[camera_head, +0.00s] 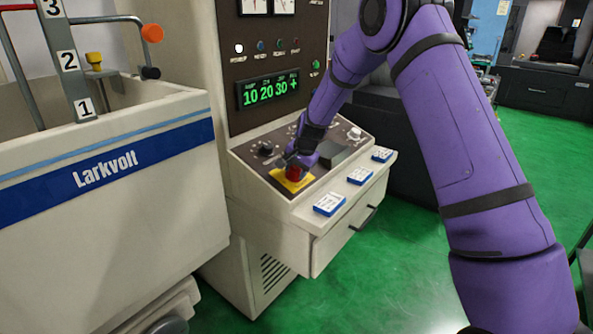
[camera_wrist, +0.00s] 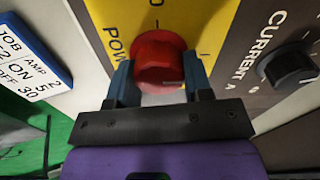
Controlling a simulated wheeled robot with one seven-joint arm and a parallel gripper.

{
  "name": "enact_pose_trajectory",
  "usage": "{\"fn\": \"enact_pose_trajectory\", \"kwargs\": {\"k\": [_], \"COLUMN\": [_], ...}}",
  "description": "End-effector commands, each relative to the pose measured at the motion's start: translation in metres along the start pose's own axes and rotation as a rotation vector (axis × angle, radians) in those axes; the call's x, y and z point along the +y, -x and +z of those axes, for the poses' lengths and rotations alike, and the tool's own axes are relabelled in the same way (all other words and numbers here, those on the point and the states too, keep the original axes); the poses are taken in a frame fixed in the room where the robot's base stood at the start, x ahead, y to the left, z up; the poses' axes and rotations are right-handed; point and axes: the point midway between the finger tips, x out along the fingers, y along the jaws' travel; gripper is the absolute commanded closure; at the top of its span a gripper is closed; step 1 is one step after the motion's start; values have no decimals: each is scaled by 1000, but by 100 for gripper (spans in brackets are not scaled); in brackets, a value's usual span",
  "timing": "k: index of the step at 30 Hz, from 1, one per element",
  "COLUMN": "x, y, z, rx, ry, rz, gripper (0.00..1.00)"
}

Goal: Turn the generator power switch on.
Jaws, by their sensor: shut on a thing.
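The generator power switch is a red rotary knob (camera_wrist: 158,60) on a yellow plate (camera_wrist: 200,20) with "POW", "O" and "I" marks partly showing in the wrist view. In the head view the red knob (camera_head: 293,173) sits on the sloped front panel of the generator cabinet. My gripper (camera_wrist: 160,78) has one blue finger on each side of the knob and is shut on it. The knob's pointer is not clear, so I cannot tell its position. In the head view my gripper (camera_head: 298,162) comes down on the knob from above and behind.
A black "CURRENT A" knob (camera_wrist: 288,66) stands right of the plate in the wrist view. Several blue-white cards (camera_head: 330,203) lie on the ledge. The Larkvolt tank (camera_head: 100,215) stands at left; green floor is open at right.

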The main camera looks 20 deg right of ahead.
Motion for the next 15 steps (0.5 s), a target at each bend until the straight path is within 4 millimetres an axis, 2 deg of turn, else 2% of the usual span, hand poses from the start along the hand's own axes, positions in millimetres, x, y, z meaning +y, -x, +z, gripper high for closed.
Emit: {"fn": "enact_pose_trajectory", "kwargs": {"k": [12,13,15], "x": [1,1,1], "y": [-2,-2,-2], "z": [2,2,2], "rx": [-5,-5,-5], "ry": [-9,-9,-9], "rz": [4,4,4], "gripper": [77,49,33]}}
